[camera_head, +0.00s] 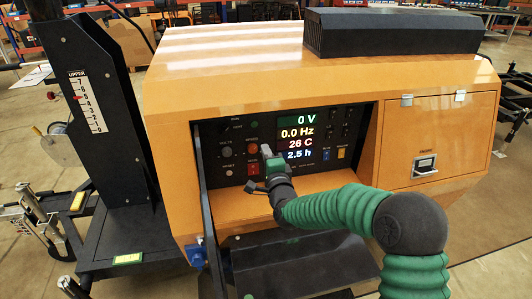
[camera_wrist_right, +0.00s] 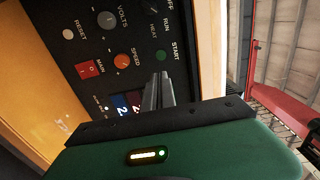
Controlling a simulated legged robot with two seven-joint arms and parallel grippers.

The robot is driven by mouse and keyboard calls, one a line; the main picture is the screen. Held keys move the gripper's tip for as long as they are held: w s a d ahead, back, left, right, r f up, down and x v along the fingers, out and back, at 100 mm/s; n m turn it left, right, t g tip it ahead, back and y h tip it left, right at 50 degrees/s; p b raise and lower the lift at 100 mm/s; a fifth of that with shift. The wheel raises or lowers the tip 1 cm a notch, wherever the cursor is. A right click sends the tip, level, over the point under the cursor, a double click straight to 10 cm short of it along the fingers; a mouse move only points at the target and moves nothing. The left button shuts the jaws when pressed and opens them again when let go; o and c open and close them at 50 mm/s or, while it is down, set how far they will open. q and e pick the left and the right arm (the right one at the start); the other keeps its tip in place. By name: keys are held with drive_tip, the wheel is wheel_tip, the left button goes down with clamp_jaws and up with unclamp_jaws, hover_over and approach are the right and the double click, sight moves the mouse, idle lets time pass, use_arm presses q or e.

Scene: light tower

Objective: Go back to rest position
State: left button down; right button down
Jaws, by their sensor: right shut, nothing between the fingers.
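My right gripper (camera_head: 265,151) is in front of the control panel (camera_head: 206,134) of the orange light tower unit. Its two dark fingers are together and empty in the right wrist view (camera_wrist_right: 158,90). In the head view the fingertips are just right of the orange speed knob (camera_head: 252,152) and the red main switch (camera_head: 254,170). I cannot tell whether they touch the panel. In the wrist view the speed knob (camera_wrist_right: 122,60), main switch (camera_wrist_right: 88,69) and green start button (camera_wrist_right: 160,55) lie beyond the fingers. The display (camera_head: 300,132) reads 0 V and 0.0 Hz. My left gripper is not visible.
The orange housing (camera_head: 230,75) surrounds the recessed panel, with a ledge below it. A dark open flap (camera_head: 300,265) lies below my right forearm. A black mast (camera_head: 85,90) with a scale stands at left. Open floor (camera_head: 500,225) shows at right.

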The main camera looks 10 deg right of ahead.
drive_tip(key=s+a+f+n+g+y+p, duration=0.2)
drive_tip(key=s+f+n+g, duration=0.65)
drive_tip(key=s, duration=0.45)
drive_tip(key=s+d+f+n+g, duration=0.2)
drive_tip(key=s+n, duration=0.1)
drive_tip(key=s, duration=0.5)
drive_tip(key=s+d+f+n+g+h, duration=0.1)
drive_tip(key=s+d+f+n+g, duration=0.1)
drive_tip(key=s, duration=0.7)
drive_tip(key=s+d+f+n+g+h, duration=0.1)
drive_tip(key=s+d+f+n+g, duration=0.1)
drive_tip(key=s, duration=0.6)
drive_tip(key=shift+s+f+n+g, duration=0.2)
drive_tip(key=shift+f+n+g, duration=0.35)
drive_tip(key=shift+n, duration=0.7)
drive_tip(key=shift+a, duration=0.15)
